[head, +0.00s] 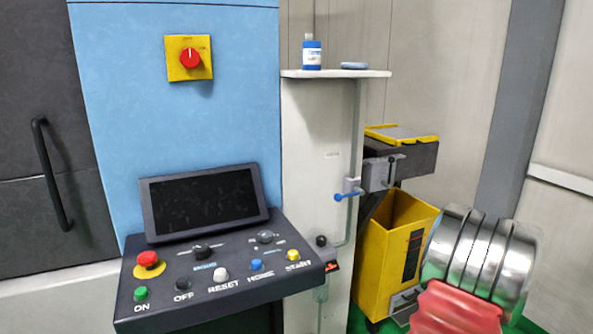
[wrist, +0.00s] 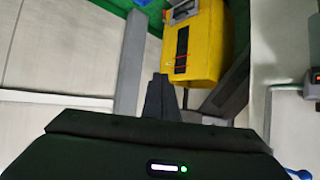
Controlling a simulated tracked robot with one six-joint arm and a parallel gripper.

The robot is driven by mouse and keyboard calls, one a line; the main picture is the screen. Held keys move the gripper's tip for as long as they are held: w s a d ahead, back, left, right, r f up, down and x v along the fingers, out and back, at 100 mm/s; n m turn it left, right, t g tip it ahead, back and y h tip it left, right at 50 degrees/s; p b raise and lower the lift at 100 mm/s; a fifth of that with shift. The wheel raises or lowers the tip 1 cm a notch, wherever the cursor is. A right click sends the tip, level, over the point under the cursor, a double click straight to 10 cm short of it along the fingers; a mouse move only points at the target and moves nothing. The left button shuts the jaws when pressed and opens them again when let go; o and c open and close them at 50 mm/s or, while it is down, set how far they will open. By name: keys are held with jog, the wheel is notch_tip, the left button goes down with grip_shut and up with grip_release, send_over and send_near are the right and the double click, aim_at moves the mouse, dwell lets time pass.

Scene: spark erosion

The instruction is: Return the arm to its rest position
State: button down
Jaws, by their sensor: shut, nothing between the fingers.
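My gripper (wrist: 163,95) shows in the wrist view as dark, narrow fingers, closed together with nothing between them. They stand out beyond the wide black gripper body with its small lit indicator. The fingers are in front of the grey post and the lower edge of the yellow bin (wrist: 197,45), apart from them as far as I can tell. The gripper's fingers do not show in the head view.
In the head view, a control panel (head: 300,272) with buttons and a dark screen (head: 205,202) stands at the left. A shelf (head: 335,74) holds a blue-white bottle (head: 311,56). A valve with a blue handle (head: 346,196) and the yellow bin (head: 385,262) are right of it.

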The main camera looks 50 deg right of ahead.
jog(key=w+a+r+n+y, duration=0.2)
jog(key=w+a, duration=0.5)
jog(key=a, duration=0.4)
jog(key=w+a+r+n+g+y, duration=0.1)
jog(key=w+a+r+n+y, duration=0.15)
jog(key=w+a, duration=0.6)
jog(key=w+a+r+n+y, duration=0.1)
jog(key=w+a+r+y, duration=0.2)
jog(key=a, duration=1)
jog(key=w+a+r+n+t+y, duration=0.1)
jog(key=a+r+n, duration=0.2)
jog(key=a, duration=0.9)
jog(key=w+a+r+n+t+y, duration=0.1)
jog(key=w+a+r+n, duration=0.1)
jog(key=a, duration=1.1)
jog(key=w+a+r+n+t+y, duration=0.1)
jog(key=a+r+n, duration=0.3)
jog(key=a, duration=0.8)
jog(key=shift+w+a+r+n+t+y, duration=0.3)
jog(key=shift+w+a+n+y, duration=0.05)
jog(key=shift+a, duration=0.05)
